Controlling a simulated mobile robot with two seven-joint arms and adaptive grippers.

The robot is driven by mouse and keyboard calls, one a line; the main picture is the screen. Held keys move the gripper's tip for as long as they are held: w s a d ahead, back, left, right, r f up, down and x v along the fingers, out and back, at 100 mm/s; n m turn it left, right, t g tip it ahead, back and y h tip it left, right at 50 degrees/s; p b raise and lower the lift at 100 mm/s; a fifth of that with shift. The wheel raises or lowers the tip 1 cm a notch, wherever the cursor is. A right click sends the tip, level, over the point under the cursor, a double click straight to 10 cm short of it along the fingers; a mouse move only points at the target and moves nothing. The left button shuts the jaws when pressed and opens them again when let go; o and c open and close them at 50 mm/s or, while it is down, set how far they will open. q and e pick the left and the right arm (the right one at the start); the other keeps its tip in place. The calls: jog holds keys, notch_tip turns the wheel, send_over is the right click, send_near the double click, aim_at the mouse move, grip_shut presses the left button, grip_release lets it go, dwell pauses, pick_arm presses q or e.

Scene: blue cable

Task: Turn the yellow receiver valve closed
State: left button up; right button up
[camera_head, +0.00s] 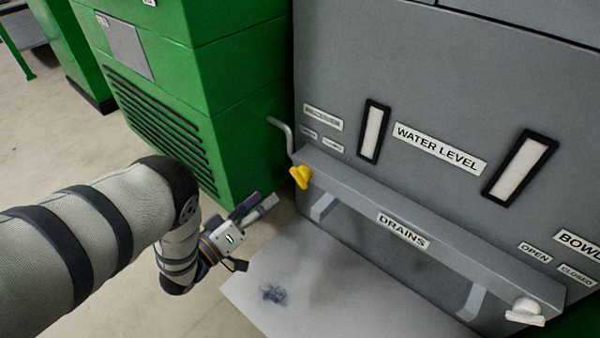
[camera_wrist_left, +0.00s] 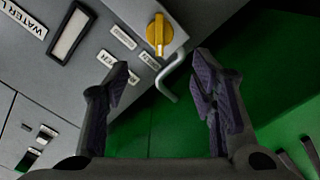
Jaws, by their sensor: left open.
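The yellow receiver valve (camera_head: 300,176) is a small knob at the left end of the grey drains rail (camera_head: 430,230). In the left wrist view the yellow valve (camera_wrist_left: 159,34) shows at the top, beyond and roughly between my fingertips, with its pointer lengthwise in the picture. My left gripper (camera_head: 258,210) is below and left of the valve, apart from it. In the wrist view the left gripper (camera_wrist_left: 162,85) is open and empty. The right gripper is not in view.
A bent grey pipe (camera_head: 283,134) sticks out beside the valve. The green cabinet (camera_head: 240,100) stands close on the left. A white valve (camera_head: 525,312) is at the rail's right end. A pale plate (camera_head: 330,300) with a dark stain lies below. Open floor shows at left.

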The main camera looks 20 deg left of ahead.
aim_at(294, 176)
pick_arm(q)
jog(key=b+x, duration=0.4)
jog(key=x, duration=0.6)
jog(key=shift+w+d+f, duration=0.1)
jog(key=shift+w, duration=0.05)
jog(key=shift+w+d, duration=0.1)
jog(key=shift+w, duration=0.2)
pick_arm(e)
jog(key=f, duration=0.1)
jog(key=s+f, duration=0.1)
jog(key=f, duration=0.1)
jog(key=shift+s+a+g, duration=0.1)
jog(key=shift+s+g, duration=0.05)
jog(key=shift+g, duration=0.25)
pick_arm(q)
jog(key=shift+c, duration=0.5)
jog(key=c, duration=1)
